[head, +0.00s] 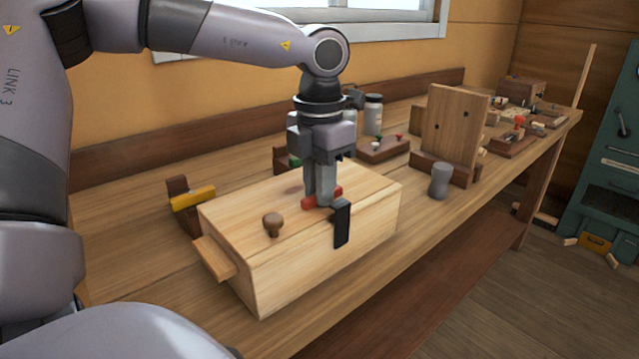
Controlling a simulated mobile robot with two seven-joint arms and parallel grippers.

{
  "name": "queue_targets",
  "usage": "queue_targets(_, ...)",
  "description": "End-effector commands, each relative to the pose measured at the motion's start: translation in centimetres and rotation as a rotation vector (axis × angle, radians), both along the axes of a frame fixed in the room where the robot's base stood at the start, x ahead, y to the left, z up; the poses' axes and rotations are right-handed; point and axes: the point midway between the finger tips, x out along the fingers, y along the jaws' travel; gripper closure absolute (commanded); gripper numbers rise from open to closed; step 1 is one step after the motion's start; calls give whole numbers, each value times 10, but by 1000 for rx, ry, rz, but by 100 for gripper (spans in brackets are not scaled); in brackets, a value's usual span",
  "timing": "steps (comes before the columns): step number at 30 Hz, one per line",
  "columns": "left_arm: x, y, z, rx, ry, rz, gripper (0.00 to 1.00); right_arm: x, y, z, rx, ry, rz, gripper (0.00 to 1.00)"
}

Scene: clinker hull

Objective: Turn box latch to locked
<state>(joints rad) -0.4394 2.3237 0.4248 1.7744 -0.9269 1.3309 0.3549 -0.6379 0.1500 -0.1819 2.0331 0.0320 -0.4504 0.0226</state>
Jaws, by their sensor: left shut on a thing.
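A pale wooden box (285,260) sits on the workbench, its lid closed. A red latch piece (309,203) lies on the lid near the front edge, with red showing on both sides of my left gripper's fingers. A black strap-like piece (342,226) hangs over the front edge just right of it. My left gripper (322,199) points straight down onto the lid and is shut on the red latch; the fingers hide its middle. I cannot tell whether the latch touches the black piece. My right gripper is not in view.
A grey cylinder (439,181) and an upright wooden board (454,125) stand to the right. The bench front right of the box is clear.

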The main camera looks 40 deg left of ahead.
Motion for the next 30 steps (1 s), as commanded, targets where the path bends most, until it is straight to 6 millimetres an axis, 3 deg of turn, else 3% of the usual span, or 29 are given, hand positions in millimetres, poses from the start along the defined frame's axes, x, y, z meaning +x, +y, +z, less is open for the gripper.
queue_targets(11,0,0,1,1,-2,-202,100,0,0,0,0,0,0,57)
queue_targets(30,0,-2,1,1,-2,-807,100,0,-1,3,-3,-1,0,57)
